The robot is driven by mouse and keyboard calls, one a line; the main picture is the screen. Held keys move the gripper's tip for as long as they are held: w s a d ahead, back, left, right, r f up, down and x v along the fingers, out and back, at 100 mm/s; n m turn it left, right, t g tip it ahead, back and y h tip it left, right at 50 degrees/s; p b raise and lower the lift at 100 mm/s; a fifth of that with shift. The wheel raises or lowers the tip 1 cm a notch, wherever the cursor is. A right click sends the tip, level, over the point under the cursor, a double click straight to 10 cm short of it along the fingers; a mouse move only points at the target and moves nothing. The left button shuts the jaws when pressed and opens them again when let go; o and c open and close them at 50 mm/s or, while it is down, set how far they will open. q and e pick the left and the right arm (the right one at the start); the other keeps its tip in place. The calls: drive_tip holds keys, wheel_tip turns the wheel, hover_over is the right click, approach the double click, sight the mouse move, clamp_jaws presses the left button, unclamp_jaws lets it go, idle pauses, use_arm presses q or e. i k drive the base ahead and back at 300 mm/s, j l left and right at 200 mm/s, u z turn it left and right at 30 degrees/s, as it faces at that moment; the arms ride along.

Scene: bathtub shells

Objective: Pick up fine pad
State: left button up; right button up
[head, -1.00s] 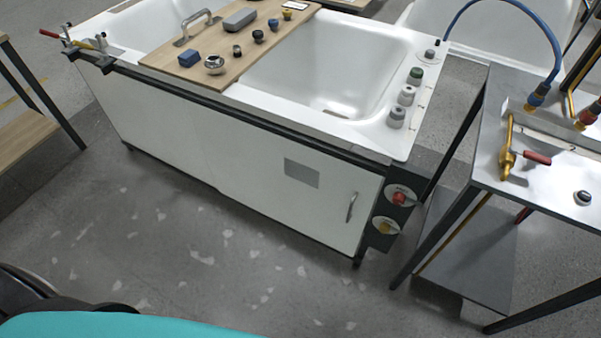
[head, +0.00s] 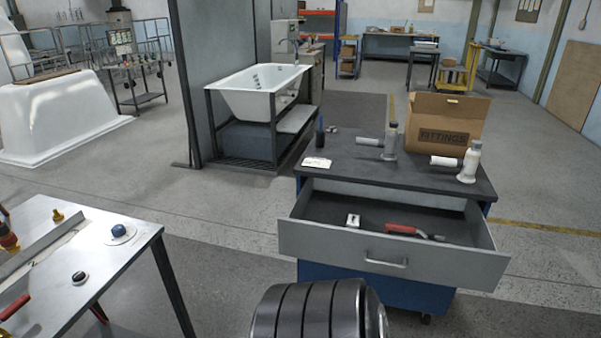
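I cannot tell for sure which thing is the fine pad. Two small round things lie on the metal table at the lower left: a blue-topped one (head: 122,231) near its far right corner and a dark one with a light rim (head: 79,277) nearer to me. Either is too small to identify. Neither of my grippers is in view. A dark ribbed part of my own body shows at the bottom centre.
A grey workbench (head: 400,175) stands at centre right with its drawer (head: 390,250) pulled open; a red-handled tool (head: 412,231) lies inside. A "FITTINGS" box (head: 445,120) and bottles stand on top. A white bathtub (head: 262,92) stands behind. Floor between table and bench is clear.

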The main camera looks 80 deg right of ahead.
sight(353, 220)
drive_tip(key=z, duration=2.95)
drive_tip(key=i, duration=0.1)
